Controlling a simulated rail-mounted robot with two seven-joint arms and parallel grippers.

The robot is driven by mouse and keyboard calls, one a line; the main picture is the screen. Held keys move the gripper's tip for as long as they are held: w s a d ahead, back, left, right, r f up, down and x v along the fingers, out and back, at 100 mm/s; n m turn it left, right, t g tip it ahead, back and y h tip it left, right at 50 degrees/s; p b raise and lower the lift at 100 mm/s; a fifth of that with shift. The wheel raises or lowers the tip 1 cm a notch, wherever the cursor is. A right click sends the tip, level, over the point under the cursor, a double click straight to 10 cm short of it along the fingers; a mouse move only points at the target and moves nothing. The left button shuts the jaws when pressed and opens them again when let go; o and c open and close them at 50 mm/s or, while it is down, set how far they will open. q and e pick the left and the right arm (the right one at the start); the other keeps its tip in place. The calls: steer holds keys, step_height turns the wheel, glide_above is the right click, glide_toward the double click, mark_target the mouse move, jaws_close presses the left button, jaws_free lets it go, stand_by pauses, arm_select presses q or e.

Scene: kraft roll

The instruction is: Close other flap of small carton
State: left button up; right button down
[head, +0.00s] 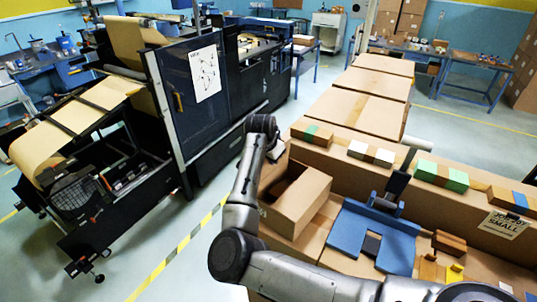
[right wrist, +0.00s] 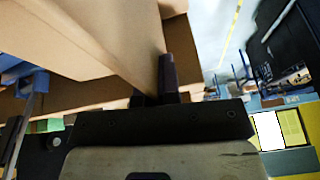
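The small brown carton (head: 303,203) sits left of the blue fixture (head: 388,244) in the head view. A dark opening shows at its upper left, beside a plain tan panel. My right arm reaches across from the lower right and bends up along the carton's left side. Its hand is at the carton's far left corner, and the fingers are hidden there. In the right wrist view a dark fingertip of my right gripper (right wrist: 160,82) is close against a tan cardboard panel (right wrist: 85,35). I cannot tell contact or finger spacing.
Small blocks (head: 440,176) line the ledge behind, with a SMALL sign (head: 504,224) at right. A large dark machine (head: 215,105) stands at left, beyond an open floor strip.

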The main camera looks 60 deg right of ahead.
steer(key=shift+s+f+t, duration=0.1)
steer(key=shift+s+t, duration=0.4)
steer(key=shift+t, duration=0.3)
steer(key=c, duration=1.8)
jaws_free()
steer(key=o, duration=0.5)
steer(key=b+v, duration=0.1)
steer(key=v, duration=1.2)
steer(key=shift+s+a+r+b, duration=0.2)
steer(key=shift+a+r+b, duration=0.1)
steer(key=shift+b, duration=0.1)
